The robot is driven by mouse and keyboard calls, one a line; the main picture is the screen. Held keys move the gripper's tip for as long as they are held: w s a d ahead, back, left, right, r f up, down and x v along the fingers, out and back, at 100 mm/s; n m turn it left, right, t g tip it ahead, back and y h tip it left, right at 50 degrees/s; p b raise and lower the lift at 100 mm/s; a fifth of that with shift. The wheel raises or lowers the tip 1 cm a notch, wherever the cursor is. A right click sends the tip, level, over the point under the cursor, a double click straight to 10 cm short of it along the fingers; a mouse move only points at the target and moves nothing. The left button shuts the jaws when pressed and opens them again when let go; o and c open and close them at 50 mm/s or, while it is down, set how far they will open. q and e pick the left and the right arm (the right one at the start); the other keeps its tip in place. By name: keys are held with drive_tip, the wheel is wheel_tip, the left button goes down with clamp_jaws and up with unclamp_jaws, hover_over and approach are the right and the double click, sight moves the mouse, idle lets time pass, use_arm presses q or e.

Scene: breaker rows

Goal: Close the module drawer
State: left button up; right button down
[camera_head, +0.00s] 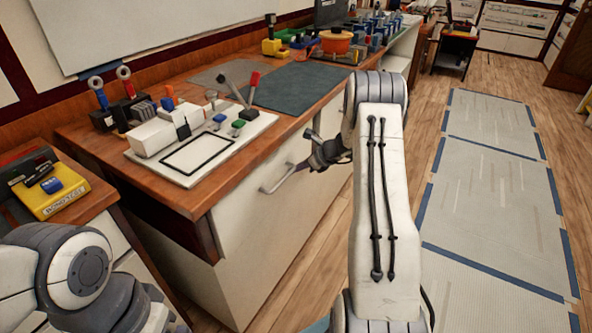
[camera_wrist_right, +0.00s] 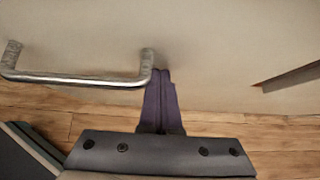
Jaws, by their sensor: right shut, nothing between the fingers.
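The module drawer has a cream front (camera_head: 250,215) under the wooden bench top, with a silver bar handle (camera_head: 278,182) on it. In the right wrist view, the handle (camera_wrist_right: 80,80) crosses the upper left. My right gripper (camera_head: 300,168) is at the drawer front beside the handle's right end. In the right wrist view, its dark fingers (camera_wrist_right: 160,76) are shut, empty and close to the cream front; I cannot tell if they touch it. How far the drawer stands out is unclear. My left arm shows at lower left; its gripper is out of view.
A white panel (camera_head: 184,181) with switches and a black-outlined rectangle lies on the bench (camera_head: 185,204). A dark mat (camera_head: 300,88) lies behind it. A yellow device (camera_head: 52,200) sits on the left bench. The floor at right is clear, with grey mats (camera_head: 485,188).

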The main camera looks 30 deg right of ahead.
drive_tip(key=shift+w+a+r, duration=0.1)
drive_tip(key=shift+w, duration=0.05)
use_arm(q)
drive_tip(key=shift+s+d+r+p, duration=0.3)
drive_tip(key=shift+s+r+p, duration=0.1)
drive_tip(key=shift+p, duration=0.05)
use_arm(e)
drive_tip(key=s+d+r, duration=0.5)
drive_tip(key=s+r, duration=0.1)
drive_tip(key=s, duration=0.4)
drive_tip(key=shift+s+d+r, duration=0.15)
drive_tip(key=shift+d+r, duration=0.15)
